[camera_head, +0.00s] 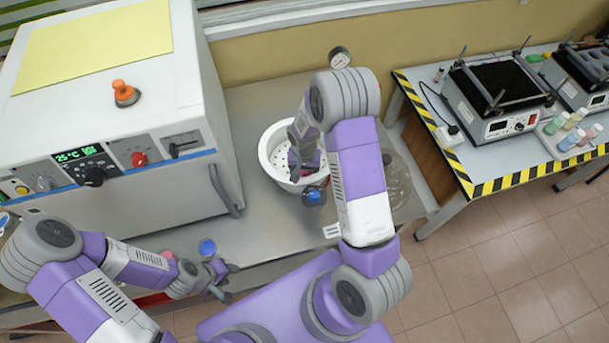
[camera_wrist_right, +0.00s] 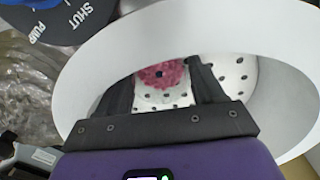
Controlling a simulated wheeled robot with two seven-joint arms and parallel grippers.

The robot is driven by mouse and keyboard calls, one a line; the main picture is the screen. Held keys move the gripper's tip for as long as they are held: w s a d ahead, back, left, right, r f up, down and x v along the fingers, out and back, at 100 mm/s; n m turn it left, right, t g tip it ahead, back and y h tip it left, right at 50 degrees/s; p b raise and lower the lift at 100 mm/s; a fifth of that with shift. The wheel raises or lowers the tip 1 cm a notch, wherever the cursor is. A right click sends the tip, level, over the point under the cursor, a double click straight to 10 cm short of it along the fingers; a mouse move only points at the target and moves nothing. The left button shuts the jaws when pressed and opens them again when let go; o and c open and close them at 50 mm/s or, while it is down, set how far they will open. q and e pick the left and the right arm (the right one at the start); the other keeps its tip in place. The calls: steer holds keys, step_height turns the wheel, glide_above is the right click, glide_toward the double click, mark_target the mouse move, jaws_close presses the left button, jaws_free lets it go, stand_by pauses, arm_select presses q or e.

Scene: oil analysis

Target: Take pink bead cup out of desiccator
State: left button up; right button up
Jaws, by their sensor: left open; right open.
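The white desiccator bowl (camera_head: 268,150) stands open on the grey bench, with a perforated white plate inside. My right gripper (camera_head: 300,165) reaches down into it, mostly hidden by its own arm in the head view. In the right wrist view, the desiccator wall (camera_wrist_right: 285,70) surrounds the open right fingers (camera_wrist_right: 160,90). The pink bead cup (camera_wrist_right: 165,75) is between them, its pink beads showing at the top; whether the fingers touch it I cannot tell. My left gripper (camera_head: 222,280) is open and empty near the bench's front edge.
A valve with a blue knob (camera_head: 314,196) is on the desiccator's front side. A clear glass piece (camera_head: 398,182) lies to its right. A white oven (camera_head: 110,120) stands left. A blue-topped object (camera_head: 207,247) is near my left gripper. A hotplate table (camera_head: 470,165) is at right.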

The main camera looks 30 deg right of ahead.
steer(key=c, duration=0.8)
steer(key=shift+o, duration=0.2)
